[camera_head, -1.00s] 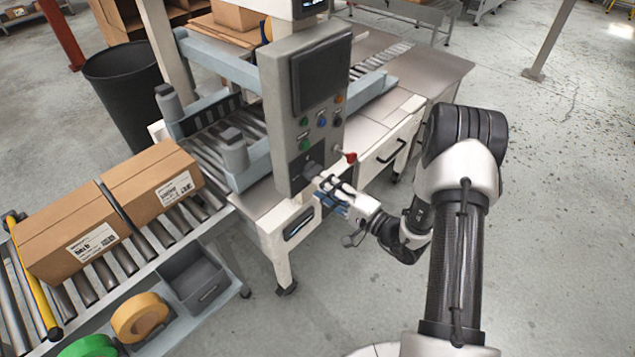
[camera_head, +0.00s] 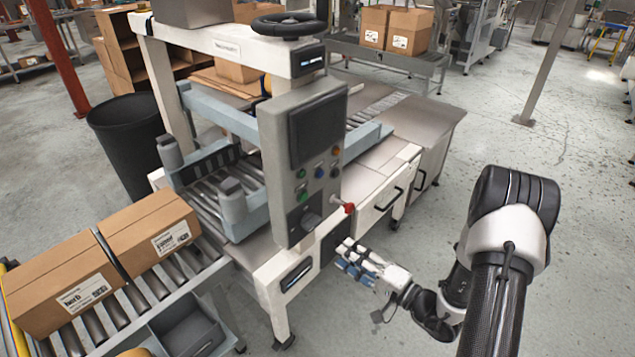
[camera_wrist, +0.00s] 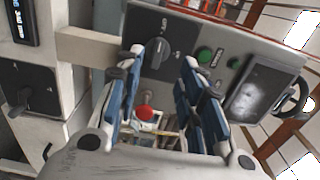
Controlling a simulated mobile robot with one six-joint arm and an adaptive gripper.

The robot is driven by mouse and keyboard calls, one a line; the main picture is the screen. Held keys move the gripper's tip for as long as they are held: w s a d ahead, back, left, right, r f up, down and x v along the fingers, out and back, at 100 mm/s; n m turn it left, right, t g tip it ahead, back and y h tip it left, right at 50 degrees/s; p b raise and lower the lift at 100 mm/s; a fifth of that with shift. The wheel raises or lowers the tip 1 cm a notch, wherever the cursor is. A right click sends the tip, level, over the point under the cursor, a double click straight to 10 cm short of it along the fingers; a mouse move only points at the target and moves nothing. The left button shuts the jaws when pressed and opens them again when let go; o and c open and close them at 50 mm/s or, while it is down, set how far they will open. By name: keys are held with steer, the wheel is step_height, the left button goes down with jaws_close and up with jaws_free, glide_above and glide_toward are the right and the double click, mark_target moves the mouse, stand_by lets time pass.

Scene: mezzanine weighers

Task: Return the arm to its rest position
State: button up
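My gripper (camera_head: 358,262) is out in front of the machine, below and to the right of its control panel (camera_head: 303,150). It appears apart from the panel, with clear space between them. In the wrist view my gripper (camera_wrist: 162,62) has its two blue-padded fingers spread, with nothing held between them. The panel's black rotary knob (camera_wrist: 157,52) shows beyond the fingertips, with a green button (camera_wrist: 204,55) beside it. The knob also shows in the head view (camera_head: 310,221). My arm is bent, reaching from the lower right.
A red-tipped lever (camera_head: 348,208) sticks out beside the panel. Cabinets with handles (camera_head: 390,198) stand behind my gripper. Cardboard boxes (camera_head: 150,232) lie on the roller conveyor (camera_head: 190,268) at left. A black bin (camera_head: 130,130) stands behind. Open floor lies to the right.

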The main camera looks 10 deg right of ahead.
steer(key=s+a+r+n+g+y, duration=0.3)
steer(key=s+a+r+n+g, duration=0.6)
steer(key=s+a+r+g, duration=0.6)
steer(key=s+d+r+n+t+h, duration=0.15)
steer(key=s+d+h, duration=0.25)
steer(key=s+h, duration=0.6)
steer(key=d+r+t+h, duration=0.3)
steer(key=d+r, duration=0.1)
steer(key=d, duration=0.1)
steer(key=shift+d+r+t+h, duration=0.15)
steer(key=shift+r+t+h, duration=0.1)
steer(key=shift+t+h, duration=0.1)
